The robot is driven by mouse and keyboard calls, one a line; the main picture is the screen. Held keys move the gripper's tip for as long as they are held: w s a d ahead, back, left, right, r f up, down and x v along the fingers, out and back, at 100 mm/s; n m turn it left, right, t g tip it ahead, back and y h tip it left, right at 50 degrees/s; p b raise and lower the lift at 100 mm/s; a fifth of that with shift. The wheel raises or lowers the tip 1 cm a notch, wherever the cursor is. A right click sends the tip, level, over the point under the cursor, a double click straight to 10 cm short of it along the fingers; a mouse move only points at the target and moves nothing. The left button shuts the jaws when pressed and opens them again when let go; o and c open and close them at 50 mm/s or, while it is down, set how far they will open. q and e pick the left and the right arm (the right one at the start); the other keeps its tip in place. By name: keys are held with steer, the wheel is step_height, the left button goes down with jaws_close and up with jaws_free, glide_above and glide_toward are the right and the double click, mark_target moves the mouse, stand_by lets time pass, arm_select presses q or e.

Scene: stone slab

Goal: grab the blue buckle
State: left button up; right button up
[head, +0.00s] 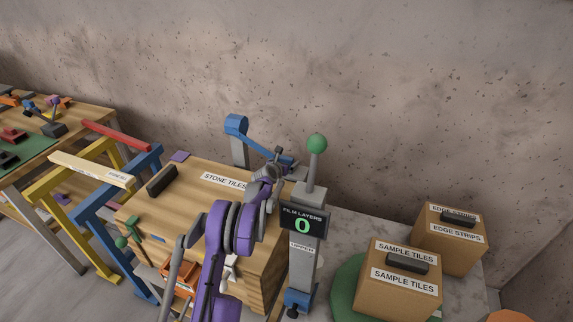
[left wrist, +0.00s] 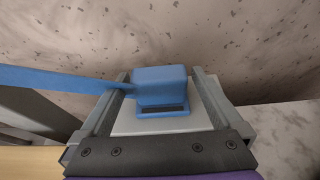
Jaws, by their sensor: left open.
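The blue buckle (left wrist: 160,82) shows in the left wrist view at the end of a blue strap (left wrist: 60,80), with a dark slot along its lower edge. It lies between the two fingers of my left gripper (left wrist: 158,100), which are apart on either side of it. A pale surface lies below it. In the head view the strap (head: 257,147) runs from a blue-topped grey post (head: 237,135) to my left gripper (head: 282,167), which partly hides the buckle end. My right gripper is not in view.
A grey post with a green-knobbed lever (head: 316,145) and a "FILM LAYERS 0" display (head: 303,222) stands close right of my left gripper. The wooden stone tiles crate (head: 195,205) is below left. Cardboard boxes (head: 398,290) stand at right. A wall is behind.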

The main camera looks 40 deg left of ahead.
arm_select(q)
steer(key=c, duration=1.3)
steer(key=shift+c, duration=0.2)
